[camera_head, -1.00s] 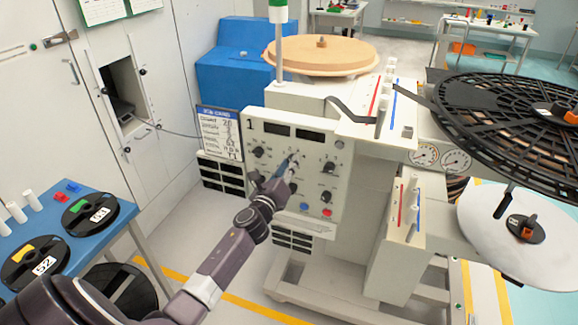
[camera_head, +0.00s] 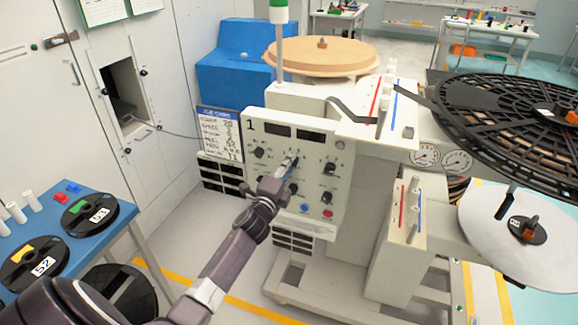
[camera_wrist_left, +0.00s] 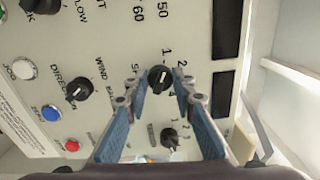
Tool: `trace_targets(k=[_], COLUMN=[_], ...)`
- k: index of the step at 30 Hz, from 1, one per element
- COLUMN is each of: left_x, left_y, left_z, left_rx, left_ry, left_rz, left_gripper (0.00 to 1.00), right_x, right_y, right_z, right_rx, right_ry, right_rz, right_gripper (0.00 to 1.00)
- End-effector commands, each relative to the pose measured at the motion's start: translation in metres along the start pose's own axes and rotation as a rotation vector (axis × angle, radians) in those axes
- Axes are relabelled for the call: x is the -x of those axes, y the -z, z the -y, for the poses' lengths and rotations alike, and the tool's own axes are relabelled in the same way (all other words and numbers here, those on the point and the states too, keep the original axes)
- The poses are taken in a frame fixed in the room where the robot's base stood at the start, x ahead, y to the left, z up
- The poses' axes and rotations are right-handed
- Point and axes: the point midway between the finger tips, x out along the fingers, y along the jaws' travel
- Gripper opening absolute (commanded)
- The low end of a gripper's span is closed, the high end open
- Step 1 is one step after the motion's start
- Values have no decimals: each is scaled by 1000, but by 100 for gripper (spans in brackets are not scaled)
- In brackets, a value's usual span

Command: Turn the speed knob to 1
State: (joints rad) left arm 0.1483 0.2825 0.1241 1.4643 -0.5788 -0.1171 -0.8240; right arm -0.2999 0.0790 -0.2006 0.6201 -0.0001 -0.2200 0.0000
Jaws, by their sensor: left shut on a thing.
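The speed knob (camera_wrist_left: 160,79) is a round black knob on the white control panel, with the numerals 1 and 2 printed beside it in the left wrist view. My left gripper (camera_wrist_left: 160,74) has a blue-padded finger on either side of this knob and is shut on it. In the head view my left gripper (camera_head: 283,170) is at the upper middle of the control panel (camera_head: 310,148) and partly covers the knob. The pointer's exact setting is too small to read. My right gripper is not in view.
Another black knob (camera_wrist_left: 170,138) sits close by between my fingers' bases. The direction knob (camera_wrist_left: 79,89), a blue button (camera_wrist_left: 51,113) and a red button (camera_wrist_left: 72,146) are on the same panel. A blue table (camera_head: 98,242) with reels stands at the left.

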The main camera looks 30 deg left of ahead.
Motion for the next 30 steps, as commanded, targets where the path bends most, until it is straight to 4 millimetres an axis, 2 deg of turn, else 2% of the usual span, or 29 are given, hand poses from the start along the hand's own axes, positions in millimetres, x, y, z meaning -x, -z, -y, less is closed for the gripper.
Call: trace_targets(k=[9,23,24,28,30], left_x=[0,0,0,0,0], left_y=[0,0,0,0,0], left_z=[-1,-1,-1,-1,-1], left_rx=[94,105,105,104,104], left_ry=[-1,-1,-1,-1,-1], left_rz=[1,1,1,1,1], left_gripper=[0,0,26,40,41], right_x=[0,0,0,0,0], right_y=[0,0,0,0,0], right_z=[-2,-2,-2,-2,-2], right_rx=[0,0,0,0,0], right_ry=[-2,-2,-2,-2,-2], right_rz=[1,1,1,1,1], right_gripper=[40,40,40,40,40])
